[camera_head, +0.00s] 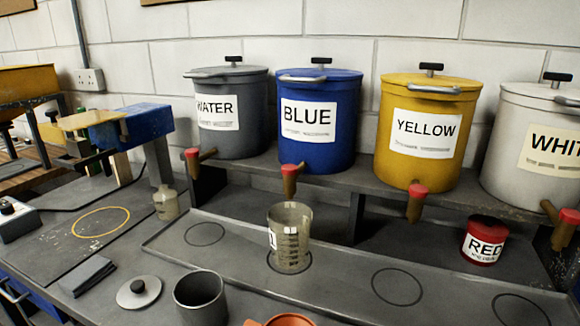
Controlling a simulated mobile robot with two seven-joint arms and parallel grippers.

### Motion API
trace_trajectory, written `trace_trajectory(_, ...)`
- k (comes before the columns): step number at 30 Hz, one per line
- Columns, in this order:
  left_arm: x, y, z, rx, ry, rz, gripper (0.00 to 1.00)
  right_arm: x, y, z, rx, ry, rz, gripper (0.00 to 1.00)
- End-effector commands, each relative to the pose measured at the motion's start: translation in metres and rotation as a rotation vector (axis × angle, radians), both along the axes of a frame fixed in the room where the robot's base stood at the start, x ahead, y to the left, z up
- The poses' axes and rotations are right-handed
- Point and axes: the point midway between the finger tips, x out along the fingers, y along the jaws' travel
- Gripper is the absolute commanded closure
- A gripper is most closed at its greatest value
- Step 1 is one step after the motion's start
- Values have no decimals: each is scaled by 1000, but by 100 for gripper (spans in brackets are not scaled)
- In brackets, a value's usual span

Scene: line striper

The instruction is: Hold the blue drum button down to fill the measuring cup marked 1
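The blue drum (320,145) stands on the raised shelf, labelled BLUE. Its red button (290,169) tops a brown spout at the front of the shelf. The measuring cup marked 1 (291,235) is clear, with graduation lines and a white label on its left side. It stands upright below the blue drum's spout, on a ring outlined on the grey tray (345,262). I see no blue paint in it. Neither of my grippers is in view, and nothing touches the button or the cup.
Water (230,140), yellow (420,165) and white (535,180) drums flank the blue one. A red can (484,240) stands at right. A grey pot (200,298), a lid (139,292) and an orange container (277,321) are in front. A small clear vessel (166,204) stands left.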

Motion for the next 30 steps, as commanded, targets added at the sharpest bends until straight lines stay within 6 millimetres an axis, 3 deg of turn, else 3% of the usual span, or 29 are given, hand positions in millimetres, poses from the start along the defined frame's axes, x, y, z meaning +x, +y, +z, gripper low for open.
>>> trace_trajectory(10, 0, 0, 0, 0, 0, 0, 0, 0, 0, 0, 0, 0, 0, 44)
trace_trajectory(11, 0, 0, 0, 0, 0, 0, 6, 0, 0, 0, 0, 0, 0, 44)
trace_trajectory(18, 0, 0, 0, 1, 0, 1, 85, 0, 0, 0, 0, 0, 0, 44)
trace_trajectory(20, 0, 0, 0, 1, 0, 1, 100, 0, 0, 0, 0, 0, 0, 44)
trace_trajectory(30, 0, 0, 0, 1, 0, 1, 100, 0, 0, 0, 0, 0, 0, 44)
